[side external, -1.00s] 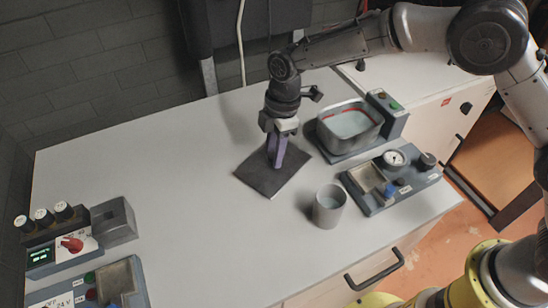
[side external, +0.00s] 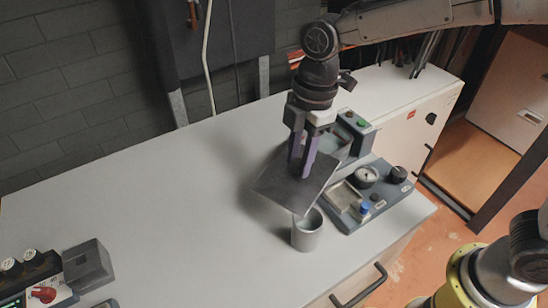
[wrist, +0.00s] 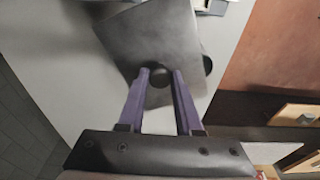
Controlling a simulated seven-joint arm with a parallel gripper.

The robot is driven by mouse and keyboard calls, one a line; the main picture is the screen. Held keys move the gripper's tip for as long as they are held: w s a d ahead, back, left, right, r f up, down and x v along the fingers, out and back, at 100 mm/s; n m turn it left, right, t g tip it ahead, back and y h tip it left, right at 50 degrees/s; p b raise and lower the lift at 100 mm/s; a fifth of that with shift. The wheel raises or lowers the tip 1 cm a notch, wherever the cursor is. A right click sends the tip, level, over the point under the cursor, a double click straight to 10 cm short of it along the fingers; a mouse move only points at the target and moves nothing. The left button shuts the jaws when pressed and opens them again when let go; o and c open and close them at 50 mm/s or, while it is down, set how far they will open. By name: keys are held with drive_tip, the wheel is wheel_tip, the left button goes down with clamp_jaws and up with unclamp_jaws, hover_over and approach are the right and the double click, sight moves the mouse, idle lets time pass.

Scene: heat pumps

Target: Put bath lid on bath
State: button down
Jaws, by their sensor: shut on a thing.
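The bath lid (side external: 281,193) is a dark flat square plate. My gripper (side external: 300,172) is shut on the lid's round knob and holds the lid raised above the table, slightly tilted. In the wrist view the lid (wrist: 150,38) hangs beyond the two purple fingers of my gripper (wrist: 160,75), with the dark knob between them. The bath (side external: 346,138) is the metal basin on a grey base at the back right. My gripper and the lid hide most of it in the side view. The lid is in front and left of it in the picture.
A grey metal cup (side external: 307,232) stands just below the lid's near edge. A control panel (side external: 372,195) with a gauge, knobs and a blue button sits right of the cup. Other devices (side external: 86,264) stand at the lower left.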

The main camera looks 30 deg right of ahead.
drive_tip(key=shift+s+d+r, duration=0.45)
drive_tip(key=shift+s+d, duration=0.05)
drive_tip(key=shift+s, duration=0.25)
drive_tip(key=shift+s+r, duration=0.1)
drive_tip(key=shift+r, duration=0.15)
drive_tip(key=w+d+f+m, duration=0.2)
drive_tip(key=w+d, duration=0.3)
drive_tip(key=d, duration=0.1)
drive_tip(key=w+d+f+m, duration=0.2)
drive_tip(key=w+d+m, duration=0.1)
drive_tip(key=w+d, duration=0.3)
drive_tip(key=shift+w+d+f+t, duration=0.3)
drive_tip(key=shift+d, duration=0.4)
drive_tip(key=shift+f, duration=0.7)
idle(0.8)
drive_tip(key=c, duration=0.5)
unclamp_jaws()
drive_tip(key=shift+f, duration=0.1)
